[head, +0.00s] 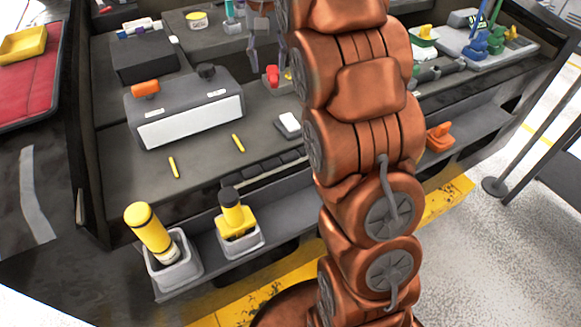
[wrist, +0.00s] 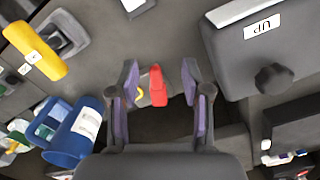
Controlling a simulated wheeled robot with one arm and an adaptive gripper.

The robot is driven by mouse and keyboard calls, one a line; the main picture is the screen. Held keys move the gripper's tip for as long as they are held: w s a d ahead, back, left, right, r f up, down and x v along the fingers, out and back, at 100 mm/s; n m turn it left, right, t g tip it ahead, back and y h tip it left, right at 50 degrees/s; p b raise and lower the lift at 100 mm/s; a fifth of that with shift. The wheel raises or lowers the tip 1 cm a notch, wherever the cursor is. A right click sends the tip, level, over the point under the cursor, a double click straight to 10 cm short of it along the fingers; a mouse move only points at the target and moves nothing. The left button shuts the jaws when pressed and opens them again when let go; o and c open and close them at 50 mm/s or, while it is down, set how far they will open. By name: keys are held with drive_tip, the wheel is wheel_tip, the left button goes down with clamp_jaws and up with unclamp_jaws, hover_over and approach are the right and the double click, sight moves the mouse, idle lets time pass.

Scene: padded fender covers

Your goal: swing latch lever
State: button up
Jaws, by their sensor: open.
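The latch lever, a small red lever (head: 272,78), stands on the dark bench right of the grey box in the head view. In the wrist view the red lever (wrist: 157,86) shows between my two fingers, with a yellow mark on the left of its base. My gripper (wrist: 160,76) is open, with one purple-padded finger on each side of the lever and a visible gap to both. In the head view my gripper (head: 268,58) is partly hidden by my arm, and its fingers reach down around the lever.
A grey box (head: 190,110) with a black knob and orange handle stands left of the lever. It is at the right in the wrist view (wrist: 262,50), close to my finger. A blue cylinder (wrist: 72,135) lies lower left there. Yellow bottles (head: 148,228) stand in front holders.

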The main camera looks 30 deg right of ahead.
drive_tip(key=s+a+f+n, duration=0.1)
drive_tip(key=s+a+f, duration=0.3)
drive_tip(key=s, duration=0.8)
drive_tip(key=s+a+f+n+g, duration=0.1)
drive_tip(key=s+a+f+n, duration=0.1)
drive_tip(key=s, duration=1)
drive_tip(key=shift+a+f, duration=0.85)
drive_tip(key=shift+f, duration=0.1)
